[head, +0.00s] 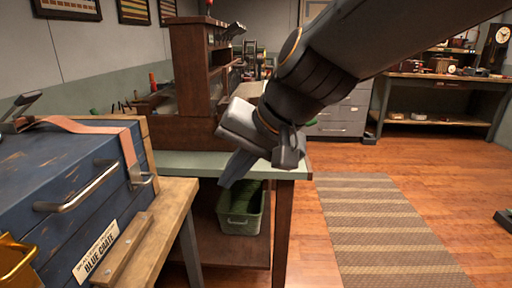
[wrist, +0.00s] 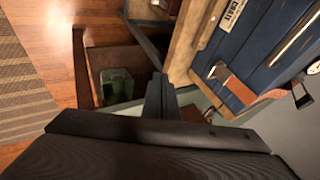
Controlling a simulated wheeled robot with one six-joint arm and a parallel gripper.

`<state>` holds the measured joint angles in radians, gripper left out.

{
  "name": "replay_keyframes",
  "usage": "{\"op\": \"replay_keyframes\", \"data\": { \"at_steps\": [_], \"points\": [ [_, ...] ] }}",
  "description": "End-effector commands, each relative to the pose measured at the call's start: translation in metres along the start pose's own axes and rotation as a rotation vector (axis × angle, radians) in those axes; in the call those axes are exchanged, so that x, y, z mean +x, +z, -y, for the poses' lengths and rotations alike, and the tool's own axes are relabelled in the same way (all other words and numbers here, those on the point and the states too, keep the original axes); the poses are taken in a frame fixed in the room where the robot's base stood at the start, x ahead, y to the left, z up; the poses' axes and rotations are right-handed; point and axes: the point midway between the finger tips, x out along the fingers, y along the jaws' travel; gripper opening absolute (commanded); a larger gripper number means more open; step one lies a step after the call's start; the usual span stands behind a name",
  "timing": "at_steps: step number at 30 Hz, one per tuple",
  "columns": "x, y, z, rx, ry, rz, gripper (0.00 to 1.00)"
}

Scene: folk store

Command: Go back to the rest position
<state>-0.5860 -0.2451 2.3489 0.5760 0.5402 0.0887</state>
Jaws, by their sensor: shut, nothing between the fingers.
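My gripper (head: 232,172) hangs at the end of my dark arm in the middle of the head view, in front of the green-topped workbench. Its fingers point down and left, are together and hold nothing. In the wrist view the shut fingers (wrist: 159,92) show at the centre, with the blue crate to their right. My arm hides part of the bench top and the back of the room.
A blue crate (head: 75,190) with metal handles and a leather strap stands on a wooden bench (head: 172,215) at left. A green bin (head: 242,212) sits on the shelf under the workbench (head: 196,163). A striped rug (head: 385,225) lies on open floor at right.

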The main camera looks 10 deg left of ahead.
Motion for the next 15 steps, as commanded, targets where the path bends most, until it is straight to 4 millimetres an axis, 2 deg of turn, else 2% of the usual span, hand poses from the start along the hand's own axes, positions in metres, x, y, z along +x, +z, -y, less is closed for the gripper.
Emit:
{"op": "replay_keyframes", "data": {
  "at_steps": [2, 6, 9, 15],
  "points": [
    [0.001, 0.003, -0.040, -0.003, 0.068, 0.022, 0.00],
    [-0.003, 0.020, -0.127, -0.018, 0.221, 0.101, 0.00],
    [-0.011, 0.038, -0.178, -0.022, 0.311, 0.164, 0.00],
    [-0.033, 0.077, -0.255, -0.021, 0.444, 0.286, 0.00]
  ]
}}
